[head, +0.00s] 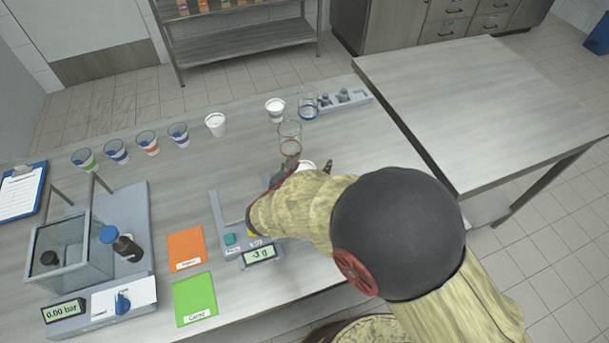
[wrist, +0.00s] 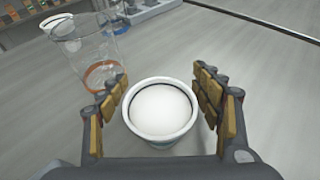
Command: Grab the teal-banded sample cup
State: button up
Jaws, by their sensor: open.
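A white-filled cup (wrist: 160,108) stands between the fingers of my gripper (wrist: 158,88) in the wrist view. A trace of teal shows low on its near side; most of its band is hidden. In the head view only the rim of this cup (head: 308,165) shows, behind my arm. My gripper is open, with one finger on each side of the cup. The left finger is very close to the cup; I cannot tell whether it touches.
A glass beaker with an orange ring (head: 289,140) stands just beyond the cup; it also shows in the wrist view (wrist: 88,50). A blue-marked beaker (head: 308,103) and white cups (head: 215,124) stand farther back. A scale (head: 240,205) lies left of my gripper.

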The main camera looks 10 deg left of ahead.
jog(key=shift+c, duration=0.6)
jog(key=c, duration=1.3)
jog(key=shift+c, duration=0.4)
